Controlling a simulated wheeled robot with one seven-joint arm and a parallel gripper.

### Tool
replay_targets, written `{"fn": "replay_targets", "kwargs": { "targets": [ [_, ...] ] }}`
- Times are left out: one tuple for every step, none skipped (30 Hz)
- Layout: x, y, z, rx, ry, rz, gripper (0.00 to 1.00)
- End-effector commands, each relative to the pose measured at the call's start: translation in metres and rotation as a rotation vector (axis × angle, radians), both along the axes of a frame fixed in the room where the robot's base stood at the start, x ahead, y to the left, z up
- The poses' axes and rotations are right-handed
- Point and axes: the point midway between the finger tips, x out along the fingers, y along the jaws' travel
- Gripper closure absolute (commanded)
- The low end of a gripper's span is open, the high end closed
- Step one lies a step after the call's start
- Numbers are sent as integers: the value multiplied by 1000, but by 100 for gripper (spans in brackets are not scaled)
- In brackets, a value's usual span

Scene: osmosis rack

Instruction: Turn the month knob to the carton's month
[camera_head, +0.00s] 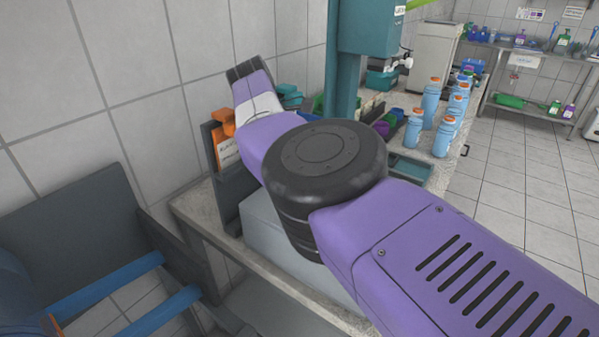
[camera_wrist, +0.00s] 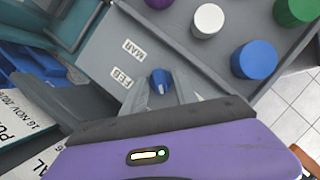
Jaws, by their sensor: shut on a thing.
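A small blue knob (camera_wrist: 160,82) shows in the wrist view on a grey panel (camera_wrist: 185,45). My gripper (camera_wrist: 158,90) is shut on it, with one grey finger on each side. White labels reading FEB (camera_wrist: 122,77) and MAR (camera_wrist: 133,50) are on the panel to the knob's upper left. Other month labels are not visible. A white printed label (camera_wrist: 22,112) at the left shows a date that looks like 16 NOV, with its end hard to read. I cannot tell whether it belongs to the carton. My arm hides the knob and gripper in the head view.
Purple, white, green and blue round caps (camera_wrist: 207,20) stand on the panel's far side. Another white label (camera_wrist: 35,165) is at lower left. In the head view, blue bottles (camera_head: 431,103) stand on the bench right of a teal column (camera_head: 345,70); a tiled wall is left.

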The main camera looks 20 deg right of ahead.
Motion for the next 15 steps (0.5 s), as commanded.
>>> {"fn": "replay_targets", "kwargs": {
  "targets": [
    [1, 0, 2, 0, -2, -2, 100],
    [1, 0, 2, 0, -2, -3, 100],
    [0, 0, 2, 0, -2, -5, 100],
    [0, 0, 2, 0, -2, -6, 100],
    [0, 0, 2, 0, -2, -7, 100],
    [0, 0, 2, 0, -2, -7, 100],
    [0, 0, 2, 0, -2, -7, 100],
    [0, 0, 2, 0, -2, -7, 100],
    [0, 0, 2, 0, -2, -7, 100],
    [0, 0, 2, 0, -2, -7, 100],
    [0, 0, 2, 0, -2, -7, 100],
    [0, 0, 2, 0, -2, -7, 100],
    [0, 0, 2, 0, -2, -7, 100],
    [0, 0, 2, 0, -2, -7, 100],
    [0, 0, 2, 0, -2, -7, 60]
  ]
}}
